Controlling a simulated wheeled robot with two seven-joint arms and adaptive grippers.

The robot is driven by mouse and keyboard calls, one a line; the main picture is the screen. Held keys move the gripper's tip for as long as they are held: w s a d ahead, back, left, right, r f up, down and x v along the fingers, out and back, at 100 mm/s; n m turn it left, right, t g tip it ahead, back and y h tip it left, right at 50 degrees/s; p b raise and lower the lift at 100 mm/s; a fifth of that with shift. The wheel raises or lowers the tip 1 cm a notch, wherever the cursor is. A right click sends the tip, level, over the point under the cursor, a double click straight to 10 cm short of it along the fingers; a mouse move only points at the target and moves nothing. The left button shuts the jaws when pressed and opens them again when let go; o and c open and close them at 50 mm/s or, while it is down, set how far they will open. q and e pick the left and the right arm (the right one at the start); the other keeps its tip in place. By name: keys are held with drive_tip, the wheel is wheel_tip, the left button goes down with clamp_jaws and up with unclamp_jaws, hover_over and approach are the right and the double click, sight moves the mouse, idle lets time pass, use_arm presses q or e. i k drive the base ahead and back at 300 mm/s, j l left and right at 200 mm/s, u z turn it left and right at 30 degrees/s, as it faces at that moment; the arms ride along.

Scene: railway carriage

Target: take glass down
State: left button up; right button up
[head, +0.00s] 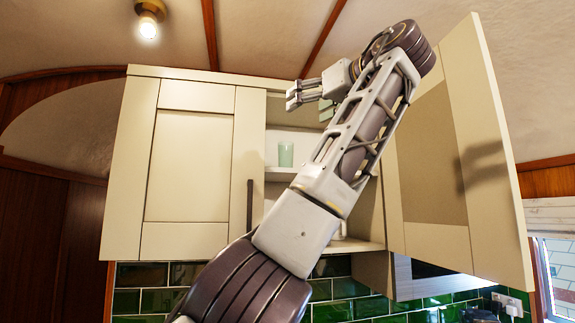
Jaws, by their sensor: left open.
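A pale green glass (286,154) stands upright on the middle shelf (286,170) of the open wall cupboard. My left gripper (294,96) is open and empty. It is above the glass, near the top of the cupboard opening, pointing left, and apart from the glass. My left forearm crosses the opening from bottom to upper right and hides much of the shelves. My right gripper is not in view.
The cupboard's right door (480,150) stands wide open to the right of my arm. The left door (190,165) is shut. A small white object (340,230) on the bottom shelf is partly hidden. A lit ceiling lamp (148,22) hangs at upper left.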

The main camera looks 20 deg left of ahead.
sight(285, 149)
drive_tip(key=i+j, duration=0.2)
drive_tip(key=i, duration=0.2)
drive_tip(key=i+j, duration=0.2)
drive_tip(key=i, duration=0.25)
